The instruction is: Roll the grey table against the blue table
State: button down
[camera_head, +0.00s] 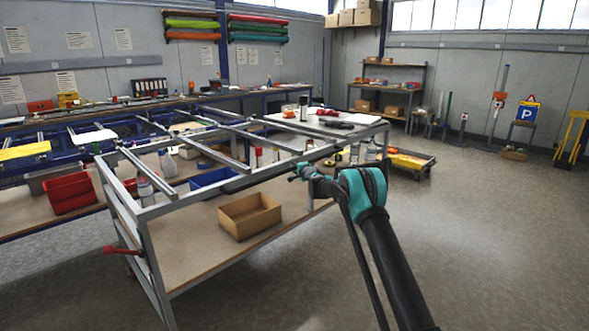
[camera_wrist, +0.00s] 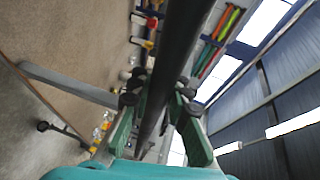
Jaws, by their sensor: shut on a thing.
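The grey table (camera_head: 160,208) stands in front of me, an open metal frame with cross rails on top and a brown lower shelf. My gripper (camera_head: 304,172) is at its near long side and is shut on a rail there. In the wrist view a dark bar (camera_wrist: 186,40) runs between the teal fingers of my gripper (camera_wrist: 160,100). The blue table (camera_head: 70,153) stands behind the grey table to the left, along the wall side. The grey table hides part of it, and I cannot tell how wide the space between them is.
A cardboard box (camera_head: 250,215) lies on the grey table's lower shelf. A red handle (camera_head: 122,250) sticks out at its left end. A red bin (camera_head: 68,192) stands behind to the left. A low cart (camera_head: 410,162) stands beyond the right end. Floor (camera_head: 490,240) at right is clear.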

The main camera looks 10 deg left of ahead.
jog(key=shift+s+a, duration=0.2)
jog(key=shift+a, duration=0.2)
jog(key=c, duration=1.7)
grip_release()
jog(key=shift+r, duration=0.1)
jog(key=shift+o, duration=1.4)
jog(key=shift+d, duration=0.15)
jog(key=shift+d, duration=0.1)
jog(key=v, duration=1.1)
jog(key=shift+s+d, duration=0.25)
jog(key=shift+s, duration=0.1)
jog(key=shift+r, duration=0.15)
